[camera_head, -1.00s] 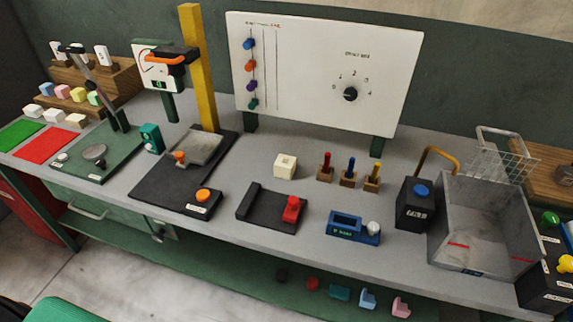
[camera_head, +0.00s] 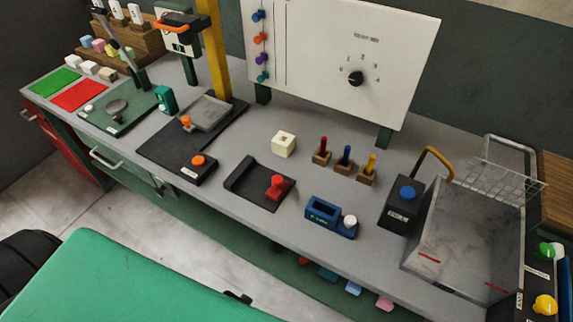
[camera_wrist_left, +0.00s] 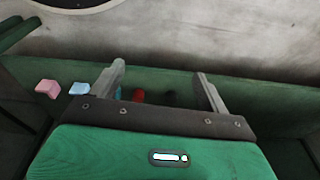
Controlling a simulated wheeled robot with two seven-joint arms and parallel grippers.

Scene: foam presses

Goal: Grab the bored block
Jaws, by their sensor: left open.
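The bored block (camera_head: 283,144) is a cream cube with a dark hole in its side. It sits on the grey bench in the head view, behind a black fixture with a red clamp (camera_head: 277,187) and left of the small wooden stands. My left gripper shows in the left wrist view (camera_wrist_left: 160,72), its two grey fingers apart with nothing held between them. The block is not seen in that view. A large green part, likely my own arm, fills the lower left of the head view. My right gripper is in neither view.
Red, blue and yellow pegs (camera_head: 346,157) stand right of the block. A blue fixture (camera_head: 331,216), a black button box (camera_head: 401,204) and a grey bin (camera_head: 465,235) follow. A yellow post (camera_head: 214,50) rises at left. Pink (camera_wrist_left: 47,87) and blue (camera_wrist_left: 79,89) pieces lie on the lower shelf.

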